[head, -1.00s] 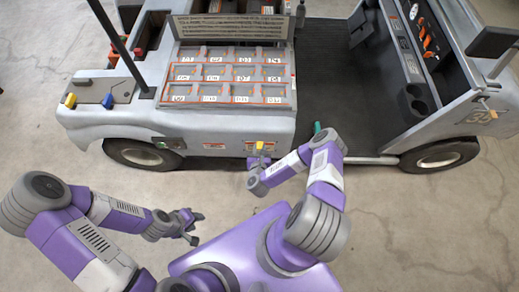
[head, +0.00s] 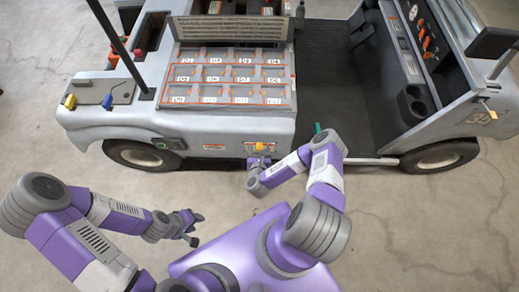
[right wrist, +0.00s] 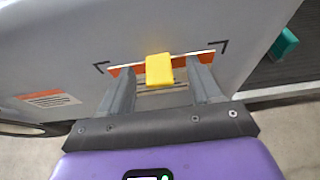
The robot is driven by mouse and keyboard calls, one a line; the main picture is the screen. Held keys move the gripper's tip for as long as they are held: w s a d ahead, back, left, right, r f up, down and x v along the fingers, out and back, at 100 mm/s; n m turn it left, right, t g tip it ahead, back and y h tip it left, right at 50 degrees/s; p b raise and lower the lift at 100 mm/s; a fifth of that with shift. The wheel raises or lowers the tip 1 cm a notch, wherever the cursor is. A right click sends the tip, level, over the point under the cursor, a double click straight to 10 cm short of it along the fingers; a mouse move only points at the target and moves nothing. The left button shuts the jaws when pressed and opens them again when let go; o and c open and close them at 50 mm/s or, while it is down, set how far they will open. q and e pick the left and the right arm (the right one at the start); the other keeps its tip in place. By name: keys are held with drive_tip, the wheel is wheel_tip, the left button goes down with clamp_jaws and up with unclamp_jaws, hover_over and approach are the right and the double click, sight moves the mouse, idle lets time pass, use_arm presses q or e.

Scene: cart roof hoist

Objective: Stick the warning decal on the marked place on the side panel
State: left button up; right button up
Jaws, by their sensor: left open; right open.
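The warning decal (right wrist: 188,57), orange and white with a yellow tab (right wrist: 159,69), shows in the right wrist view against the grey side panel (right wrist: 150,25). It lies between two black corner marks, about in line with them; its lower part is partly hidden by my fingers. It looks flat on the panel. My right gripper (right wrist: 162,92) is open, with its fingers on either side of the tab and gaps beside it. In the head view the tab (head: 260,146) shows low on the cart's side, above my right gripper (head: 260,161). My left gripper (head: 194,227) is open and empty over the floor.
Another orange-and-white label (right wrist: 49,98) is on the panel to the left. A green object (right wrist: 284,44) stands at the right by the cart's dark floor. The cart's labelled compartment tray (head: 230,78) is above. Bare concrete lies around my arms.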

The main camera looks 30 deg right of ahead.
drive_tip(key=o, duration=0.3)
drive_tip(key=s+a+p, duration=0.1)
drive_tip(key=s+a, duration=0.2)
drive_tip(key=s, duration=0.3)
drive_tip(key=shift+a+p, duration=0.35)
drive_tip(key=shift+p, duration=0.05)
idle(0.4)
drive_tip(key=p+v, duration=0.2)
drive_tip(key=v, duration=0.5)
drive_tip(key=shift+s, duration=0.25)
drive_tip(key=shift+a+r, duration=0.1)
drive_tip(key=shift+a, duration=0.05)
